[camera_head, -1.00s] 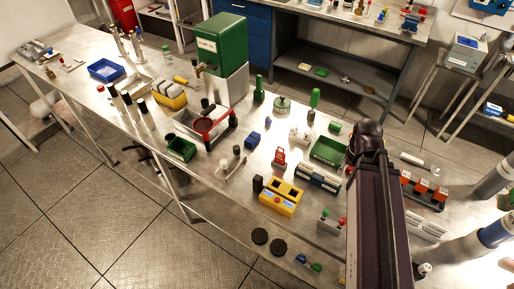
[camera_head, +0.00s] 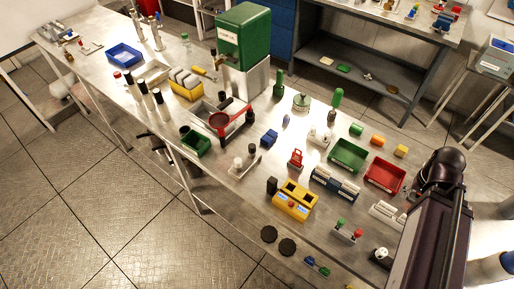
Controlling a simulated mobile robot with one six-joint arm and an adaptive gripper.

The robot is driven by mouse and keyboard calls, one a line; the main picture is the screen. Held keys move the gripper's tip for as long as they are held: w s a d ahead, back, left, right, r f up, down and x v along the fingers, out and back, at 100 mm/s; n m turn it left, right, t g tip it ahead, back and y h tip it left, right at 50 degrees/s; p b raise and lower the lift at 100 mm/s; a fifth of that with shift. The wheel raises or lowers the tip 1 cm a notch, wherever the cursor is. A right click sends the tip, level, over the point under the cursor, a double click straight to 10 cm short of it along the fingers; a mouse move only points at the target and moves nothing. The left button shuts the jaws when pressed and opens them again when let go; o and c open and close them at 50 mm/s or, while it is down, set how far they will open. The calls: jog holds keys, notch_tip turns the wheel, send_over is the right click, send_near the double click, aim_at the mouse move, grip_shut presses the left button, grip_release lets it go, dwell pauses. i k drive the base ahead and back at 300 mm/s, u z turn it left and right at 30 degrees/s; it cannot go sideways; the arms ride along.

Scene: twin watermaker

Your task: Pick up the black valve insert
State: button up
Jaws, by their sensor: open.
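I cannot tell for sure which item is the black valve insert. Small black pieces stand on the metal bench (camera_head: 318,226): a black-topped piece (camera_head: 252,149) on a small light fixture near the middle, and an upright black block (camera_head: 272,185) beside a yellow box. Two flat black discs (camera_head: 269,234) (camera_head: 287,246) lie near the front edge. My arm rises at the lower right, over the bench's right end, and hides part of it. My gripper's fingers do not show, and nothing black is seen held.
A green machine (camera_head: 243,38) stands at the back. A yellow box (camera_head: 295,201), a green tray (camera_head: 348,155), a red tray (camera_head: 385,174) and a red-and-grey fixture (camera_head: 222,122) crowd the bench. Tall black-capped bottles (camera_head: 143,84) stand left. Open floor lies in front.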

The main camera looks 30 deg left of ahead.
aim_at(252, 147)
jog(key=z, duration=0.2)
jog(key=k, duration=1.2)
jog(key=u, duration=1.2)
jog(key=i, duration=0.5)
jog(key=u, duration=0.05)
